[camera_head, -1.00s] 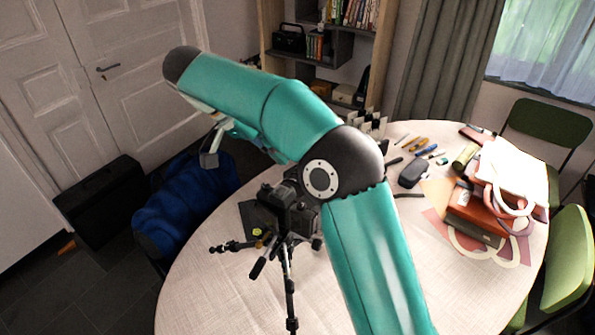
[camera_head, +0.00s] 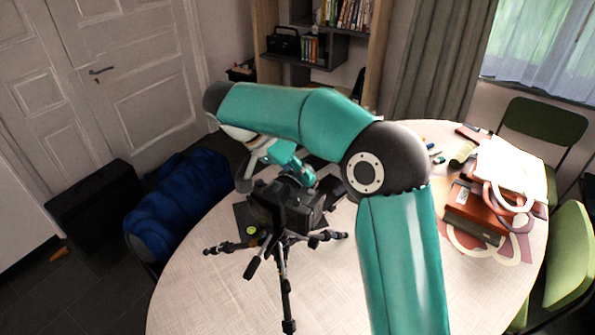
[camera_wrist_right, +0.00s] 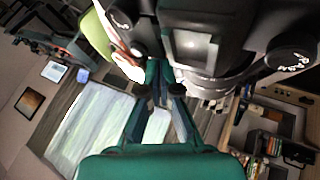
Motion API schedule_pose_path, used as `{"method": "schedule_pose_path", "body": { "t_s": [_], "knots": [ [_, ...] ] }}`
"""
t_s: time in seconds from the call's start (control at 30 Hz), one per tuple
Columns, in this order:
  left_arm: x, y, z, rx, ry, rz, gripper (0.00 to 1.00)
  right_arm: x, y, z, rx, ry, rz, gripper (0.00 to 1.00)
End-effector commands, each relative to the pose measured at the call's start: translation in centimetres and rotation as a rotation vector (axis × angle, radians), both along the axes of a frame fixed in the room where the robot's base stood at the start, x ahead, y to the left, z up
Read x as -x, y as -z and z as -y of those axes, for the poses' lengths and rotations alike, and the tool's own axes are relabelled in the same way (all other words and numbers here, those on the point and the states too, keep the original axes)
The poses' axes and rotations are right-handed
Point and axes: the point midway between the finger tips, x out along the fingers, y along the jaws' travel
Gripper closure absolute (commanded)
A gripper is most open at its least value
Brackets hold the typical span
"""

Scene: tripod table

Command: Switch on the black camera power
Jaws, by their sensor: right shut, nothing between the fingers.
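The black camera (camera_head: 280,205) sits on a black tripod (camera_head: 285,285) at the left part of the table. In the right wrist view the camera (camera_wrist_right: 205,45) fills the top, with a dial on each side of its raised middle. My right gripper (camera_head: 304,174) is at the camera's far side in the head view, partly hidden by it. In the right wrist view its teal fingers (camera_wrist_right: 160,78) are together, empty, and close beside the camera body near the left dial. I cannot tell whether they touch it. The power switch cannot be made out. My left gripper is not in view.
The round table (camera_head: 400,290) holds bags and a reddish-brown case (camera_head: 472,215) at the right. Green chairs (camera_head: 562,255) stand at the right. A blue bag (camera_head: 180,205) and a black case (camera_head: 95,205) are at the left. The table's front is mostly clear.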

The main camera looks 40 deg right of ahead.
Motion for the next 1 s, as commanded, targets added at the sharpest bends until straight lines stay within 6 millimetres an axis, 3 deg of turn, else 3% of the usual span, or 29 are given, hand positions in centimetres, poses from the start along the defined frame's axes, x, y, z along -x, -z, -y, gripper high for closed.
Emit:
{"method": "schedule_pose_path", "body": {
  "t_s": [1.0],
  "knots": [
    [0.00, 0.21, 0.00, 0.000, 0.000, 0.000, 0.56, 0.21, -0.02, 0.45, 0.001, 0.004, 0.000, 1.00]
  ]
}}
